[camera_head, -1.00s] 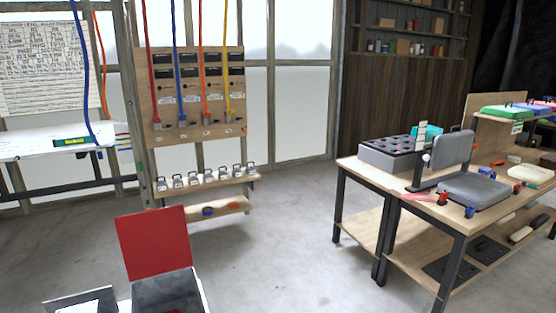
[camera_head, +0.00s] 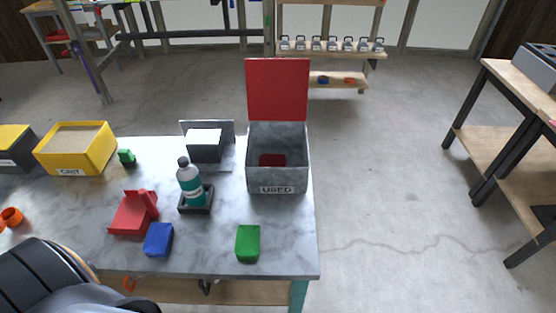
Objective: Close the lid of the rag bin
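The rag bin (camera_head: 278,172) is a grey box labelled "USED" at the right end of the marble-topped table. Its red lid (camera_head: 277,90) stands upright at the back edge, so the bin is open. A dark red rag (camera_head: 272,160) lies inside on the bottom. A dark rounded part at the lower left appears to be mine. Neither gripper's fingers show in the head view.
Open floor lies right of the table; a workbench (camera_head: 500,120) stands beyond.

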